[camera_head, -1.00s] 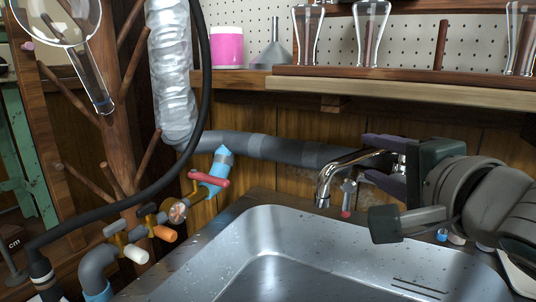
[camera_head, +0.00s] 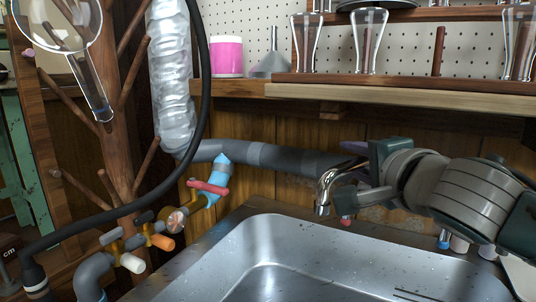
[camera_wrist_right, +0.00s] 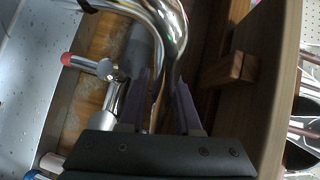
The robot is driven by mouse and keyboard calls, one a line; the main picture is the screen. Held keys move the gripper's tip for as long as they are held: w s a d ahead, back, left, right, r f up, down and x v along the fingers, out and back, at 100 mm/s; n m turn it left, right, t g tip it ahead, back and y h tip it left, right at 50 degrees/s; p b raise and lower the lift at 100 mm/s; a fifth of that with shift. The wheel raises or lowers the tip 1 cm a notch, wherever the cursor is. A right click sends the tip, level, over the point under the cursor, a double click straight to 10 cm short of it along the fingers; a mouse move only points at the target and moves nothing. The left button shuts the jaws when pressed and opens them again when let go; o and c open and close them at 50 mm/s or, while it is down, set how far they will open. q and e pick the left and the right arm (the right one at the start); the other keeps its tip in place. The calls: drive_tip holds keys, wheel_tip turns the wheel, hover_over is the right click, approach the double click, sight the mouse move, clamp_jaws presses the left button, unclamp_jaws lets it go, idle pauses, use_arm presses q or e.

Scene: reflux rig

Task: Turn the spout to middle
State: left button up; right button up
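The chrome spout (camera_head: 326,188) curves over the left back part of the steel sink (camera_head: 262,236), with its outlet pointing down. My right gripper (camera_wrist_right: 162,82) is at the spout, and its two dark fingers are apart. In the right wrist view, the bent spout pipe (camera_wrist_right: 172,38) runs down toward the gap between the fingers; contact cannot be told. In the head view, my right wrist hides most of the fingers and the spout's base. A small tap with a red end (camera_wrist_right: 88,65) is beside the spout. My left gripper is not in view.
A wooden shelf (camera_head: 400,98) with glassware and a pink-filled container (camera_head: 227,57) runs above the sink. Pipes with a red-handled valve (camera_head: 208,188) and a black hose (camera_head: 120,212) are on the left.

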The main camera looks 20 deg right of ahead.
clamp_jaws()
idle(1.0)
